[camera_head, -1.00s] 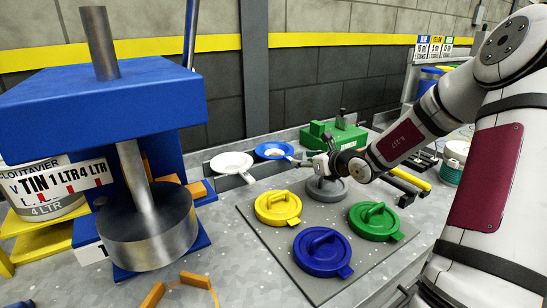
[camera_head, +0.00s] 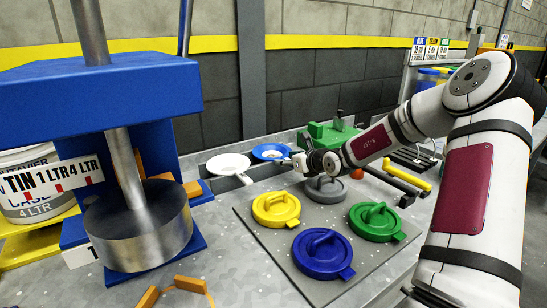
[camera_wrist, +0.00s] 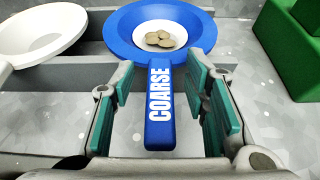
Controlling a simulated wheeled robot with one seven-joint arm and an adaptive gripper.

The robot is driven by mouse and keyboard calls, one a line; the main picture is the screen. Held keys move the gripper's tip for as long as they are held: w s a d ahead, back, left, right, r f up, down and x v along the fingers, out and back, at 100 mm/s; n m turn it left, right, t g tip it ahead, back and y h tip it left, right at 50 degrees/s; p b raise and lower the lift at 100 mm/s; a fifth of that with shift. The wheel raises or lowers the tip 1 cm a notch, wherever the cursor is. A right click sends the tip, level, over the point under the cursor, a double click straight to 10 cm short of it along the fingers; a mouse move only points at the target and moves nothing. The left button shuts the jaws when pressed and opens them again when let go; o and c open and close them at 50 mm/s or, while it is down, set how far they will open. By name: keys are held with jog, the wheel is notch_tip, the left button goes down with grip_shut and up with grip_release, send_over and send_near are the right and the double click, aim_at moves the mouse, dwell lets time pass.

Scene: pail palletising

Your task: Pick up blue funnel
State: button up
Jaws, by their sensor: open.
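The blue funnel (camera_head: 271,152) sits in a grey rack at the back of the bench. In the wrist view its blue bowl (camera_wrist: 122,28) has a white inside with several brownish pieces in it. Its blue handle (camera_wrist: 160,110), marked COARSE, points toward my gripper. My gripper (camera_wrist: 164,88) is open, with one green-padded finger on each side of the handle. I see gaps between the pads and the handle. In the head view my gripper (camera_head: 302,162) is beside the funnel's right side, and its fingers are small there.
A white funnel (camera_head: 228,163) stands left of the blue one. A green block-shaped device (camera_head: 330,134) is close behind on the right. A grey plate (camera_head: 262,232) with yellow, blue, green and grey lids lies in front. A blue press (camera_head: 100,90) stands at the left.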

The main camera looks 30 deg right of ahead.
grip_shut()
